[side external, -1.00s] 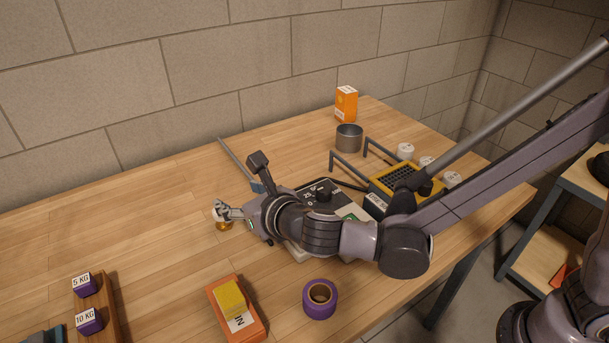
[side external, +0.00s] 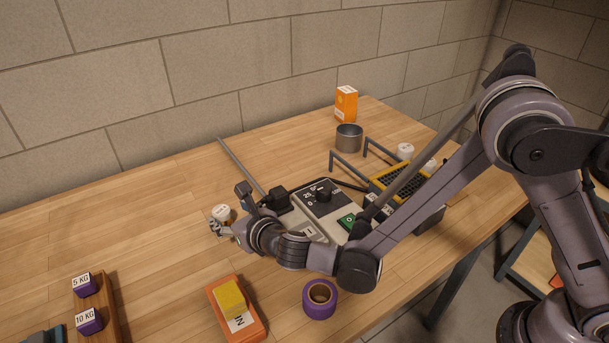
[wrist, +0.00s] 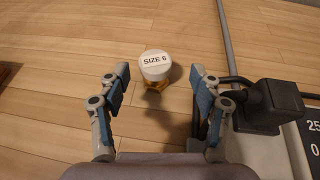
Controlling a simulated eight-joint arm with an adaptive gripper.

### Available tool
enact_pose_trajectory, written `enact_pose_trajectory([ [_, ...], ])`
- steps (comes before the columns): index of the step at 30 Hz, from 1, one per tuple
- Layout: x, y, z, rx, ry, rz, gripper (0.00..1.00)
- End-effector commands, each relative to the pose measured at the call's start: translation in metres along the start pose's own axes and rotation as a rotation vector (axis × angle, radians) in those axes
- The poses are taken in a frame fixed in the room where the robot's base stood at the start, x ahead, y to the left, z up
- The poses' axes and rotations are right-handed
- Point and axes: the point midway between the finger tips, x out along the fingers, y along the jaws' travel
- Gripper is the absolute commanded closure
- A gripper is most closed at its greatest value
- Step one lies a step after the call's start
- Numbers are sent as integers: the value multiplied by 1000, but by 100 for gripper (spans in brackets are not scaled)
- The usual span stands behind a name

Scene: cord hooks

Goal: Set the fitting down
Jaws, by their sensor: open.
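The fitting (side external: 221,212) has a white top and stands upright on the wooden table, left of the grey control box. In the wrist view the fitting (wrist: 155,66) shows its "SIZE 6" label and a brass-coloured lower part. My gripper (side external: 214,228) is open and empty, low over the table on the near side of the fitting. In the wrist view its two fingers (wrist: 160,74) are spread wide, with the fitting between and just beyond their tips. Clear gaps show on both sides of it.
The control box (side external: 331,197) and a black block (wrist: 268,104) lie right of my gripper. A grey rod (side external: 239,165) runs behind. An orange box with a yellow block (side external: 230,299) and purple tape (side external: 320,299) lie in front. The table left of the fitting is clear.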

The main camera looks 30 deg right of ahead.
Motion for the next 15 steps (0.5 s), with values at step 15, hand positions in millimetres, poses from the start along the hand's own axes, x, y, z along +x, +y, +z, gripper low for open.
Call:
enact_pose_trajectory([
  [15, 47, 6, -2, 0, 0, 1, 35],
])
